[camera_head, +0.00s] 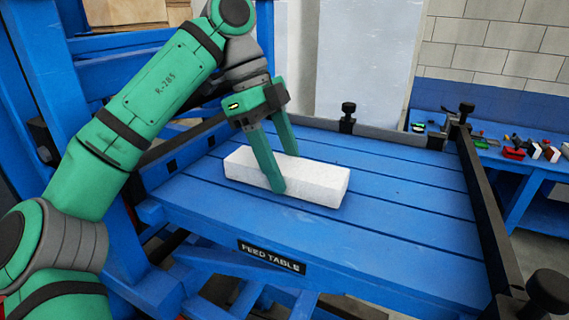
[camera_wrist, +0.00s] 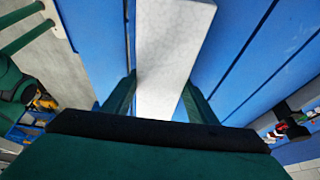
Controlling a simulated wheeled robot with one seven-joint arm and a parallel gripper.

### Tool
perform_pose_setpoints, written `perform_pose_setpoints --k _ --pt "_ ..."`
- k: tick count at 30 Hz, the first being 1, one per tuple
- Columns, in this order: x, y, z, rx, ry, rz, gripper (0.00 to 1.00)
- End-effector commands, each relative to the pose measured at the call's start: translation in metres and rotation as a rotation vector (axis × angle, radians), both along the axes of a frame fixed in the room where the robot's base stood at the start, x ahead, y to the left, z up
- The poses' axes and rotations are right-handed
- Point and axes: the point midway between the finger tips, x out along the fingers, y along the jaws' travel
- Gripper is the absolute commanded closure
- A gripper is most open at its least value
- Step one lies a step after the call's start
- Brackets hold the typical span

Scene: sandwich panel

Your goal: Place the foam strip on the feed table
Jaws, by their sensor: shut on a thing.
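The white foam strip (camera_head: 318,184) is a long block lying flat at the surface of the blue feed table (camera_head: 408,232), near its middle. I cannot tell for sure whether its underside touches the slats. My gripper (camera_head: 283,175) reaches down from above with its green fingers on either side of the strip, shut on it. In the wrist view the strip (camera_wrist: 170,45) runs up between the two fingers (camera_wrist: 160,97), with blue slats on both sides. A black "FEED TABLE" label (camera_head: 271,257) is on the table's front edge.
Black rails (camera_head: 482,205) with dark knobs edge the table at the right and back. A blue bench (camera_head: 545,165) with several small tools and parts stands behind at the right. Blue frame posts stand at the left. The table's right and front slats are bare.

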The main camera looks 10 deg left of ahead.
Motion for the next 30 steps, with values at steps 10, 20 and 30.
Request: perform_pose_setpoints --k 10,20,30 --pt "0.0 0.0 -0.003 0.0 0.0 0.0 0.29" --pt "0.0 0.0 -0.001 0.0 0.0 0.0 0.29" --pt "0.003 0.013 0.033 0.003 0.0 0.002 0.29"
